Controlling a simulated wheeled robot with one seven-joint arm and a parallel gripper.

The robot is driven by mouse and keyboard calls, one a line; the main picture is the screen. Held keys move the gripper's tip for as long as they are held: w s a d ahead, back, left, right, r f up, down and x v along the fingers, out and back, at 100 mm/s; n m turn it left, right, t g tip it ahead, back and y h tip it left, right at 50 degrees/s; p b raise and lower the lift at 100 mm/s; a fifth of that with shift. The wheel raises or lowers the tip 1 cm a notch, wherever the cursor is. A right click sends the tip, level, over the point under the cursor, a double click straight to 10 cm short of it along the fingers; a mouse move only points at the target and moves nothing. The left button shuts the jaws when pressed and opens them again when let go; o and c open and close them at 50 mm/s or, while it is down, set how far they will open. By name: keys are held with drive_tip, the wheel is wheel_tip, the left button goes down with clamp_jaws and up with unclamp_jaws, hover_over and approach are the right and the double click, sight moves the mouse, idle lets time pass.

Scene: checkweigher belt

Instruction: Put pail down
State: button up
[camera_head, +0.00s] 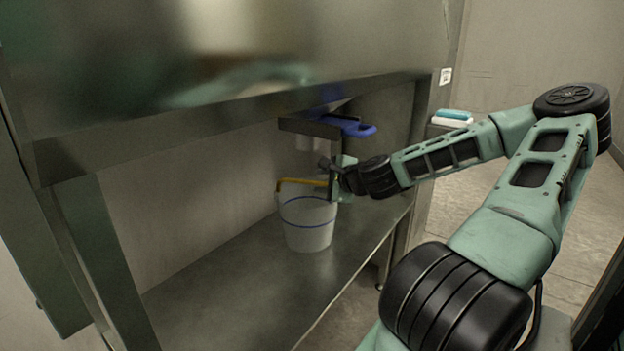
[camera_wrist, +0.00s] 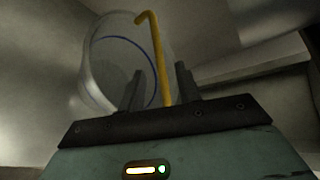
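The pail (camera_head: 308,232) is whitish and translucent with a blue band, and appears to stand upright on the lower metal shelf (camera_head: 225,300). Its yellow handle (camera_head: 292,181) is raised above the rim and reaches to my gripper (camera_head: 331,178). In the wrist view the pail (camera_wrist: 103,65) is beyond the fingers, and the handle (camera_wrist: 154,50) passes between them. In that view my gripper (camera_wrist: 160,85) has its two dark fingers apart, with a gap on each side of the handle. The pail's far side is hidden.
A blue-handled item (camera_head: 346,125) sits in a metal holder above my gripper. The large metal cabinet body (camera_head: 220,60) overhangs the shelf. A small stand with a teal-and-white item (camera_head: 453,117) is at the right. The shelf left of the pail is clear.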

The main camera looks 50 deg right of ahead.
drive_tip(key=p+v, duration=0.2)
drive_tip(key=v, duration=0.2)
drive_tip(key=shift+s, duration=0.1)
idle(0.6)
